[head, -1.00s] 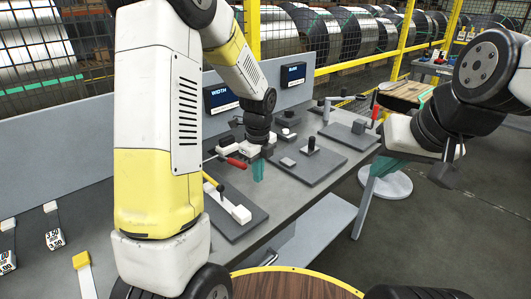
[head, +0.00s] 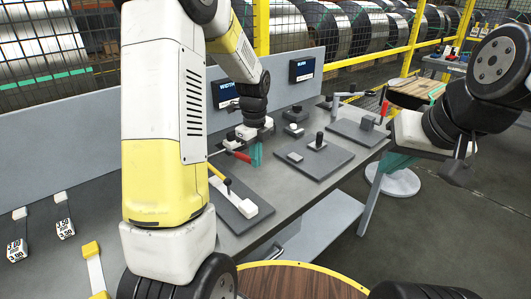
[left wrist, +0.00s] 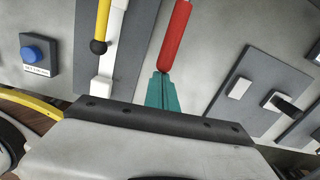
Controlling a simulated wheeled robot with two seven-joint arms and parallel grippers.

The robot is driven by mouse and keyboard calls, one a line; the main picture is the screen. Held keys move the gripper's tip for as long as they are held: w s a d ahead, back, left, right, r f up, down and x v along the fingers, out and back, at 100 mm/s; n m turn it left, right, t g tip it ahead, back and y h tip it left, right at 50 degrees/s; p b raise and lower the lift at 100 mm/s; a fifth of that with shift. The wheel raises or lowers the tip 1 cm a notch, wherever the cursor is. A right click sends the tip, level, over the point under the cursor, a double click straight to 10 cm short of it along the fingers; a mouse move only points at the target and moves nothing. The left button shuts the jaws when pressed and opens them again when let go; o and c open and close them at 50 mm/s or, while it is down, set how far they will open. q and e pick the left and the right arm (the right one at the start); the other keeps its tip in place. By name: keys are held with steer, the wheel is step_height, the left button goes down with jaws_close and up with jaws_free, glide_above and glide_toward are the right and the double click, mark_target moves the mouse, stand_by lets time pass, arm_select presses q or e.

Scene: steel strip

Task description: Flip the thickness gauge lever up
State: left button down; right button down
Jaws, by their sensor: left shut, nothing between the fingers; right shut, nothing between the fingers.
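A lever with a red handle (head: 238,155) lies low over the bench, and the red handle (left wrist: 175,40) also shows in the left wrist view. A lever with a yellow handle (head: 217,172) and black ball end (head: 228,181) stands over a dark plate with a white bar. No label shows which lever belongs to the thickness gauge. My left gripper (head: 256,155) is shut and empty, its teal fingers (left wrist: 160,92) at the red handle's free end; I cannot tell if they touch. My right gripper (head: 394,162) is shut and empty beyond the bench's right side.
A dark plate (head: 327,163) with a block and a post lies right of my left gripper. The WIDTH display (head: 225,95) is on the back panel. A blue button (left wrist: 34,53) sits at the left wrist view's left. My left arm hides part of the bench.

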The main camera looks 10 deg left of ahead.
arm_select(q)
steer(key=shift+w+a+r+g+h, duration=0.15)
steer(key=shift+r+g+h, duration=0.1)
steer(key=shift+r, duration=0.25)
steer(key=shift+w+a+r+g+h, duration=0.1)
steer(key=shift+a+r+g+h, duration=0.1)
steer(key=shift+r, duration=0.25)
steer(key=shift+w+a+r+g+h, duration=0.15)
steer(key=shift+r+h, duration=0.1)
steer(key=shift+r, duration=0.25)
steer(key=r+h, duration=0.1)
steer(key=w+a+r+g+h, duration=0.1)
steer(key=w+a+r+g, duration=0.1)
steer(key=r, duration=0.1)
steer(key=shift+a+r+h, duration=0.1)
steer(key=shift+a+h, duration=0.15)
steer(key=shift+h, duration=0.15)
steer(key=w+a+r, duration=0.2)
steer(key=a+r, duration=0.1)
steer(key=a, duration=0.1)
steer(key=shift+w+r, duration=0.3)
steer(key=shift+r, duration=0.15)
steer(key=shift+w+a+r, duration=0.1)
steer(key=shift+r, duration=0.65)
